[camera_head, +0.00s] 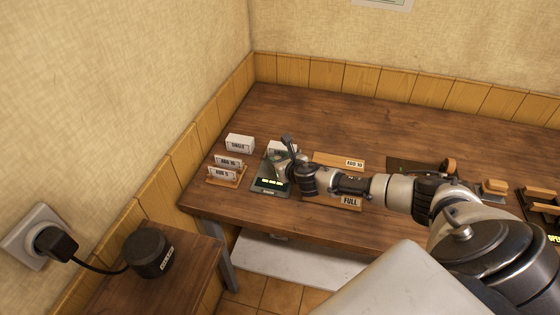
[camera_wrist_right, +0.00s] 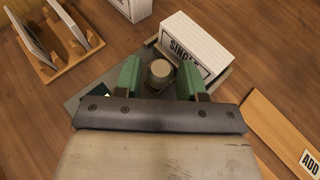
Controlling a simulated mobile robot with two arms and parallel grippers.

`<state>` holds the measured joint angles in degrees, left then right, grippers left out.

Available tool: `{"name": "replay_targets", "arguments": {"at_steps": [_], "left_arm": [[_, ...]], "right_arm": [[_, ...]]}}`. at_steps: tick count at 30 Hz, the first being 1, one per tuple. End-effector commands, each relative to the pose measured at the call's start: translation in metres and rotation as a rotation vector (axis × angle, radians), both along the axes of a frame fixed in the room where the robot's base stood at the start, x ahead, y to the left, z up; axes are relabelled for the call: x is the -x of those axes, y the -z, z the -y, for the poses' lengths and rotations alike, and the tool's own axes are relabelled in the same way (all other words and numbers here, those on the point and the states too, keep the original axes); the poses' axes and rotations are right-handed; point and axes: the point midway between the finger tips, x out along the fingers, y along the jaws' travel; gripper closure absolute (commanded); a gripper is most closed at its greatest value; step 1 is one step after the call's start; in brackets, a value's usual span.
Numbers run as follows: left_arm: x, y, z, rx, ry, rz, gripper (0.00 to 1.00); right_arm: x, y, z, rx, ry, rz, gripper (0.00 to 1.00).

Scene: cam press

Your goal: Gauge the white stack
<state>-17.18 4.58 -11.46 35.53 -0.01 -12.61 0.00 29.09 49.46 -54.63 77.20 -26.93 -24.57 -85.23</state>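The white stack (camera_wrist_right: 192,50), a paper-like block with a label that starts "SING", sits on the gauge at its far side in the wrist view. In the head view the stack (camera_head: 276,147) is partly hidden behind my right gripper. The gauge (camera_head: 266,186) is a dark green device with a lit display near the table's left end. My right gripper (camera_wrist_right: 161,78) is over the gauge, its two green fingers apart on either side of a round pale knob (camera_wrist_right: 161,71). Contact with the knob is not clear. My left gripper is not in view.
Another white block (camera_head: 240,142) stands left of the gauge. A wooden rack (camera_head: 224,182) holds "ADD" cards. Wooden trays marked "ADD 10" (camera_head: 330,160) and "FULL" (camera_head: 340,206) lie to the right. A dark round device (camera_head: 149,252) sits on the side table.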

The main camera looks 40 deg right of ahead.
Motion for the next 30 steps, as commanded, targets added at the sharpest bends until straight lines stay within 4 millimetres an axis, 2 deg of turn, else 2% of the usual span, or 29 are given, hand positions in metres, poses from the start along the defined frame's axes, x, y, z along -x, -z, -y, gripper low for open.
{"name": "replay_targets", "arguments": {"at_steps": [6, 10, 24, 30], "left_arm": [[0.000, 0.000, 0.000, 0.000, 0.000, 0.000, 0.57], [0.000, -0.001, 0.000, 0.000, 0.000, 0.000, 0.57], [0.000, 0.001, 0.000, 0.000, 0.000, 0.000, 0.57], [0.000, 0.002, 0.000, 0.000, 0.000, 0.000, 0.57]], "right_arm": [[0.001, 0.000, 0.000, 0.000, 0.000, -0.001, 0.60], [0.009, -0.003, 0.001, 0.001, 0.001, -0.001, 0.60], [0.084, -0.033, -0.006, 0.002, -0.001, -0.002, 0.60], [0.098, -0.040, -0.008, 0.000, 0.000, -0.001, 0.60]]}}
